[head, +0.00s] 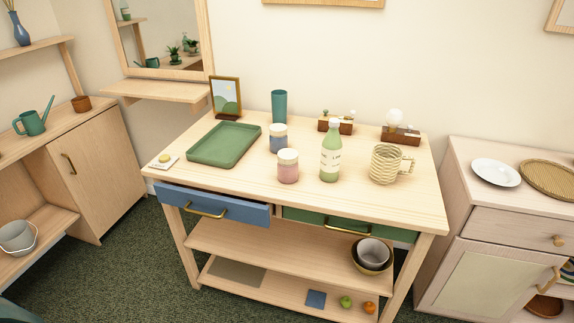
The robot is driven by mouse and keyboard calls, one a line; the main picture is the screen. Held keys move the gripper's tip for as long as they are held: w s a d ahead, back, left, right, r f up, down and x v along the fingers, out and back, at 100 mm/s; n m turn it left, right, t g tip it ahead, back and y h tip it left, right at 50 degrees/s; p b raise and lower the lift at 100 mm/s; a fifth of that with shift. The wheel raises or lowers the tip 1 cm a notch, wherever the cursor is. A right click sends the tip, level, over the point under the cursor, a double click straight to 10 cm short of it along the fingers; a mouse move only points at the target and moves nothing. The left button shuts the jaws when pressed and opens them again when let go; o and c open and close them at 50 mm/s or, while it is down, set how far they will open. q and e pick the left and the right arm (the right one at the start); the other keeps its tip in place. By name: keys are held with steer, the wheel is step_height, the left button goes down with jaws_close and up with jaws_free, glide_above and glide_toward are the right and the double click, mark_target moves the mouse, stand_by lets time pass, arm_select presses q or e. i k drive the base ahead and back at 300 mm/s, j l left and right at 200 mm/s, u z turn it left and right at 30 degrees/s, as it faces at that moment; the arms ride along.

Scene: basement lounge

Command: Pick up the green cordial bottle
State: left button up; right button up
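The green cordial bottle (331,156) stands upright on the wooden table (240,183), right of its middle. It has a white cap and a pale label. A pink jar (288,166) stands close to its left, and a ribbed cream mug (384,164) stands to its right. Neither of my grippers shows in the head view.
A green tray (225,144), a blue jar (278,138), a teal cup (279,106) and a framed picture (226,98) stand left of and behind the bottle. Wooden holders (401,136) stand behind it. The blue drawer (212,205) sticks out slightly. The table's front right is clear.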

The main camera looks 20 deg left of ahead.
mark_target(332, 145)
steer(key=i, duration=1.2)
steer(key=l+u, duration=0.4)
steer(key=l, duration=1.6)
steer(key=k, duration=0.1)
